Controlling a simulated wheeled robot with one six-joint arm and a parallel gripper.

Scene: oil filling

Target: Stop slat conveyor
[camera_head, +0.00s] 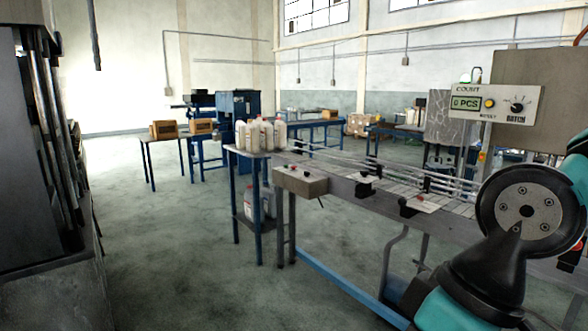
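The slat conveyor (452,206) runs from the middle of the view to the right, with grey slats and guide rails. A grey control box (301,181) with small red-topped controls is on its near left end; their labels and positions are too small to read. Other small plates with red parts sit along the near side. A counter panel (492,103) above the conveyor reads "0 PCS". My teal and black arm fills the lower right and hides part of the conveyor. My gripper is not in view.
A small blue-legged table (243,153) with several white bottles (262,134) stands at the conveyor's left end. Cardboard boxes (164,130) sit on tables behind. A dark machine (30,160) stands at far left. The floor (170,240) between is clear.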

